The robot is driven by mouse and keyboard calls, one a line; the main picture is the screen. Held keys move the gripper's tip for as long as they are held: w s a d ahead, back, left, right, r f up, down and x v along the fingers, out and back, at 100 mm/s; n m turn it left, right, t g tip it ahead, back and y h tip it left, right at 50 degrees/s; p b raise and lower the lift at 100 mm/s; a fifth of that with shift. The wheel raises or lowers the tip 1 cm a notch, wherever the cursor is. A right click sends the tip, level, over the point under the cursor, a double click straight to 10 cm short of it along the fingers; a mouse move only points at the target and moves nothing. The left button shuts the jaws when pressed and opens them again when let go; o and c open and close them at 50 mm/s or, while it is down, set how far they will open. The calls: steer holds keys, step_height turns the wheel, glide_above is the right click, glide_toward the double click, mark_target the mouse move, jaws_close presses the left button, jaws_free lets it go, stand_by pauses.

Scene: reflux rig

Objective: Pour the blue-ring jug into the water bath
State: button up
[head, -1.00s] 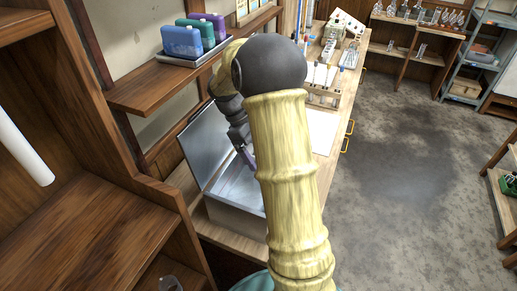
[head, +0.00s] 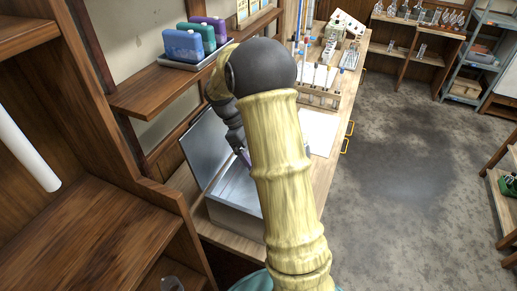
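An open metal box (head: 232,222), which looks like the water bath, stands on the wooden bench with its lid (head: 207,150) raised at the left. My arm crosses in front of it and hides its right part. I cannot make out a jug with a blue ring in this view.
A wall shelf above the box holds a tray (head: 192,60) with blue, green and purple bottles. A tube rack (head: 318,93) and a white sheet (head: 318,130) lie farther along the bench. A tall wooden cabinet (head: 95,225) stands close at left. The floor at right is clear.

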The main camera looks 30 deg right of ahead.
steer(key=shift+w+a+g+p, duration=0.2)
steer(key=shift+g+p, duration=0.1)
steer(key=shift+p, duration=0.45)
steer(key=shift+d+f+b, duration=0.1)
steer(key=shift+b, duration=0.2)
